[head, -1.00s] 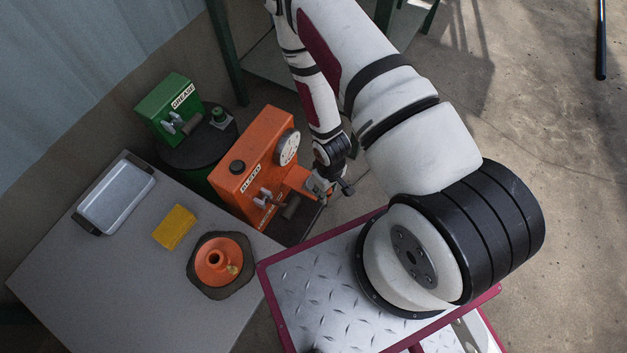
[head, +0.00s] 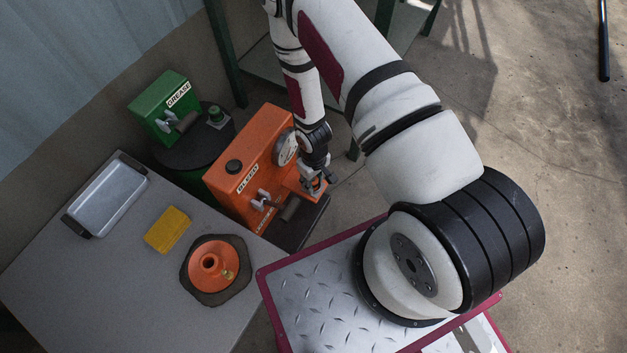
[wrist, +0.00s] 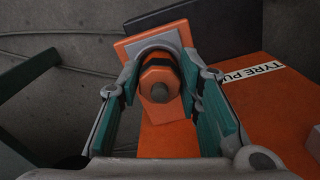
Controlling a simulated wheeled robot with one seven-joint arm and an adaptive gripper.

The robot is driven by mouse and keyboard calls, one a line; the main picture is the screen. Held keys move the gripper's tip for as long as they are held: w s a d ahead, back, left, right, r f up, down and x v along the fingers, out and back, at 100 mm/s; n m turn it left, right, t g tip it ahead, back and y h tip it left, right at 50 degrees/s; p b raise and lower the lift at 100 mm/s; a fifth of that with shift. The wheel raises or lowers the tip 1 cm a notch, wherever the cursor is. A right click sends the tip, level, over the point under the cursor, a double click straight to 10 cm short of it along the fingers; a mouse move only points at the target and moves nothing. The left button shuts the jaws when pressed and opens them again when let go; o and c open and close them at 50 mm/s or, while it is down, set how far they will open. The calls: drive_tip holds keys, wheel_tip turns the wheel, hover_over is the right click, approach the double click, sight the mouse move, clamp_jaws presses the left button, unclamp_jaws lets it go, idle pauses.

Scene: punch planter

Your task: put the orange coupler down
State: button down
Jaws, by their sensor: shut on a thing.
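The orange coupler (wrist: 158,73) is in the wrist view, with a dark band and a grey tip facing the camera. My gripper (wrist: 160,88) is shut on it, with a teal-padded finger at each side. A grey U-shaped holder (wrist: 152,42) on an orange plate (wrist: 135,48) lies right behind the coupler. I cannot tell whether the coupler touches or rests in it. In the head view my gripper (head: 318,180) is at the right end of the orange machine (head: 243,165), below its round gauge (head: 286,148). The coupler is too small to make out there.
The grey table (head: 110,265) holds a metal tray (head: 107,199), a yellow sponge (head: 168,229) and an orange funnel-like piece (head: 210,263) on a dark mat. A lettered label (wrist: 252,78) is on the orange machine.

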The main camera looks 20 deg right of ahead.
drive_tip(key=shift+f, duration=0.1)
drive_tip(key=c, duration=1.1)
unclamp_jaws()
